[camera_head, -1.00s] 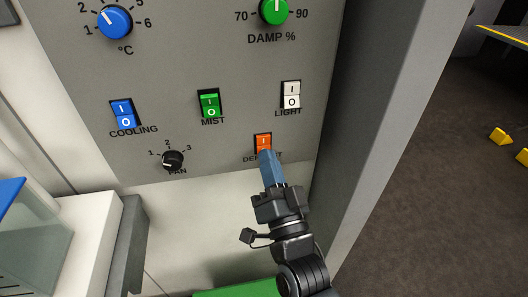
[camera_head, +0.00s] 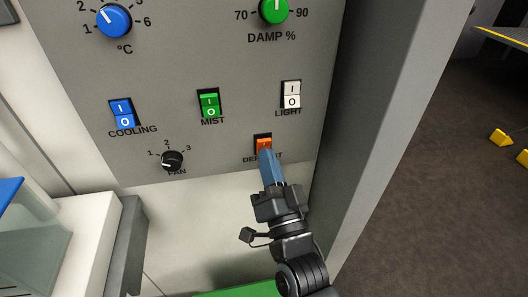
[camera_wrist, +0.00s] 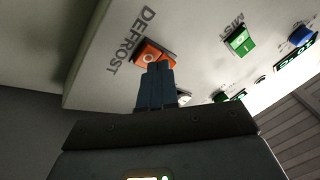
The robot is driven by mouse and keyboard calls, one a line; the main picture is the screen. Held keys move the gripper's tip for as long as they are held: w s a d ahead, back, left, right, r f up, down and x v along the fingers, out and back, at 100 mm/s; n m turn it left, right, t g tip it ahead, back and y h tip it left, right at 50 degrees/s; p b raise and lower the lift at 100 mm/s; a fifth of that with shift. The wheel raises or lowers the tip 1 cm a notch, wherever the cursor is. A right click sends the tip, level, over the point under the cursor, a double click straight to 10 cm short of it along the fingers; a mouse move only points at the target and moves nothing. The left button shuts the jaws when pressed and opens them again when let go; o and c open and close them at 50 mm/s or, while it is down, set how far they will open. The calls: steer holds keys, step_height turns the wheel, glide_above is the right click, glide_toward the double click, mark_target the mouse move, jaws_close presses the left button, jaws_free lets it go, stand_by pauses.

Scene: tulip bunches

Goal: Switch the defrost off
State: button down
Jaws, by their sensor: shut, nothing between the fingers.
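The orange defrost switch (camera_head: 264,142) sits low on the grey control panel, partly covered by my fingers. In the wrist view the switch (camera_wrist: 150,52) shows its O mark, next to the word DEFROST. My gripper (camera_head: 266,154) is shut, with its blue fingertips at the lower part of the switch. In the wrist view the fingertips (camera_wrist: 158,68) appear to touch the switch. The upper part of the switch looks darker and the lower part is hidden in the head view.
The panel also holds the blue cooling switch (camera_head: 122,113), green mist switch (camera_head: 209,104), white light switch (camera_head: 291,95) and black fan knob (camera_head: 172,160). A blue dial (camera_head: 114,20) and green dial (camera_head: 274,10) are above. A grey side wall (camera_head: 365,130) stands close on the right.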

steer(key=shift+s+d+r+p, duration=0.2)
steer(key=shift+s+r+p, duration=0.1)
steer(key=shift+s, duration=0.35)
steer(key=s, duration=0.1)
steer(key=s+d+r+p, duration=0.1)
steer(key=s, duration=0.1)
steer(key=s+p, duration=0.1)
steer(key=shift+s+d+r, duration=0.15)
steer(key=shift+s+r, duration=0.1)
steer(key=shift+r, duration=0.15)
stand_by(0.3)
steer(key=s+d+f+n+g+h, duration=0.1)
steer(key=s+d+f+g+h, duration=0.15)
steer(key=s+d, duration=0.8)
steer(key=s+d+f+n+g+h, duration=0.1)
steer(key=s+d+f+g+h, duration=0.2)
steer(key=s+d, duration=0.75)
steer(key=s+r+n+g+h, duration=0.1)
steer(key=s+r+h, duration=0.1)
steer(key=s, duration=1.2)
steer(key=shift+d+r+n, duration=0.4)
steer(key=shift+d+r, duration=0.05)
steer(key=shift+r, duration=0.4)
